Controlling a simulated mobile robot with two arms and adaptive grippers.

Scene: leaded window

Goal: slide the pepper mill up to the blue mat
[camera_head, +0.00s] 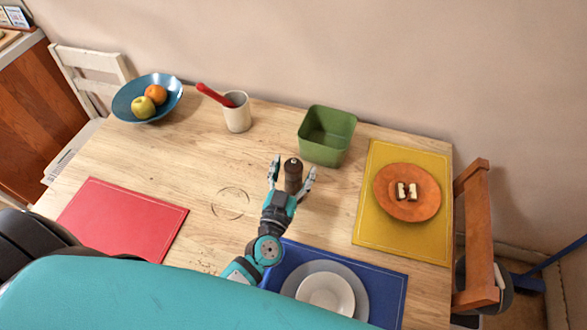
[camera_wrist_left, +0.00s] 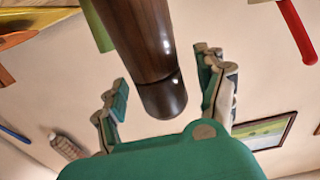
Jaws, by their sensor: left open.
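The dark brown pepper mill (camera_head: 292,178) stands upright on the wooden table, beyond the blue mat (camera_head: 388,285) and apart from it. My left gripper (camera_head: 294,165) is open, with one finger on each side of the mill. The left wrist view shows the mill (camera_wrist_left: 150,45) large between the spread fingers of the gripper (camera_wrist_left: 163,68), with a gap on both sides. The blue mat is partly hidden by my arm and teal body. My right gripper is not in view.
A grey plate with a white plate (camera_head: 326,292) lies on the blue mat. A green bin (camera_head: 325,153) stands just behind the mill. A yellow mat (camera_head: 373,220) with an orange plate (camera_head: 420,202) lies right. A cup (camera_head: 238,118) stands back left.

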